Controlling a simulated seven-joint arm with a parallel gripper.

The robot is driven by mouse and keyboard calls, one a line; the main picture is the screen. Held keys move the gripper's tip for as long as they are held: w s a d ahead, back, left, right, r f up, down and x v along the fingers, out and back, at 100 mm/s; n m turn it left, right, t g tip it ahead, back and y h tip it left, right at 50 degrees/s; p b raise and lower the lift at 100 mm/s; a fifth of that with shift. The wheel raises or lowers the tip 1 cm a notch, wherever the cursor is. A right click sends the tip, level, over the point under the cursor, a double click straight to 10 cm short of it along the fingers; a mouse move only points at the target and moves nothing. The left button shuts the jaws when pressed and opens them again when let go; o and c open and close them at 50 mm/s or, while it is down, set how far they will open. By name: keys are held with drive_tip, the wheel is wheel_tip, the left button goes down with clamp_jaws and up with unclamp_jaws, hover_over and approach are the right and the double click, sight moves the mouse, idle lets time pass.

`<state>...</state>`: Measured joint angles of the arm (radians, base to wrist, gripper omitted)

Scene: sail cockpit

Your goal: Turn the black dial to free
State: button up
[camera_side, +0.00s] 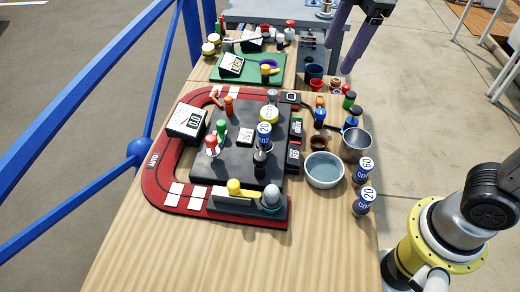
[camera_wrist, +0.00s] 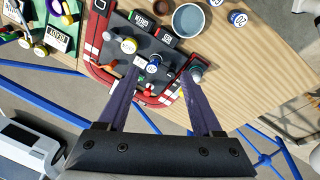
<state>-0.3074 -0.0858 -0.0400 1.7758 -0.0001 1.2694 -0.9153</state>
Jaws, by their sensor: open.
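A dark grey control board (camera_side: 215,170) lies on the wooden table inside a red curved track. A small black knob (camera_side: 260,160) stands on the board, just in front of a blue can marked 20 (camera_side: 264,133). I cannot read any "free" mark or tell the knob's setting. Grey domed knobs stand at the board's front right (camera_side: 271,196) and back. My gripper (camera_side: 341,58) is raised at the top of the side view, apart from the board. In the wrist view my gripper (camera_wrist: 160,74) is open, its two purple fingers spread with nothing held between them.
A steel pot (camera_side: 355,144), a blue-grey bowl (camera_side: 324,170) and cans marked 60 (camera_side: 363,169) and 20 (camera_side: 364,200) crowd the board's right side. Red and green pegs stand on the board. A green tray (camera_side: 275,72) lies behind. The front table (camera_side: 230,260) is bare.

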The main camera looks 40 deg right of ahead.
drive_tip(key=w+a+f+n+g, duration=0.25)
drive_tip(key=w+a+f, duration=0.2)
drive_tip(key=a, duration=0.45)
drive_tip(key=n, duration=0.2)
hover_over(260, 156)
wheel_tip(260, 156, down, 4)
drive_tip(key=shift+m+h, duration=0.25)
drive_tip(key=shift+h, duration=0.15)
wheel_tip(260, 156, down, 14)
drive_tip(key=shift+r, duration=0.25)
clamp_jaws()
